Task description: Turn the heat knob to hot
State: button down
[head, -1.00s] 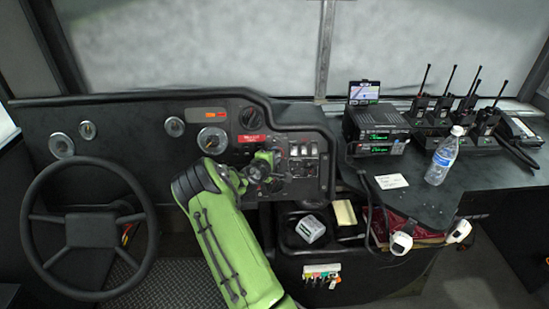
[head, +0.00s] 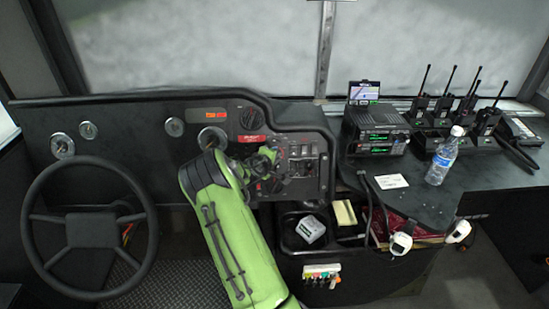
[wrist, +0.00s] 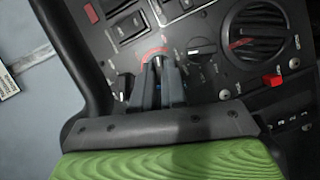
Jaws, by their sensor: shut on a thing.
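The heat knob (wrist: 158,62) is on the dark dash panel in the wrist view, with a red arc printed around its far side. My gripper (wrist: 159,76) reaches down onto this knob, with its two grey fingers closed around it.
A second dark knob (wrist: 201,50) sits just right of the fingers, with a round vent (wrist: 256,38) and red switch (wrist: 272,80) farther right. Rocker switches (wrist: 130,27) are to the left. The steering wheel (head: 38,222) stands clear at left.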

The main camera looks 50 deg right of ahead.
jog(key=c, duration=1.2)
grip_release()
jog(key=p+v, duration=0.2)
jog(key=v, duration=1.3)
jog(key=shift+s+a, duration=0.1)
jog(key=shift+a, duration=0.3)
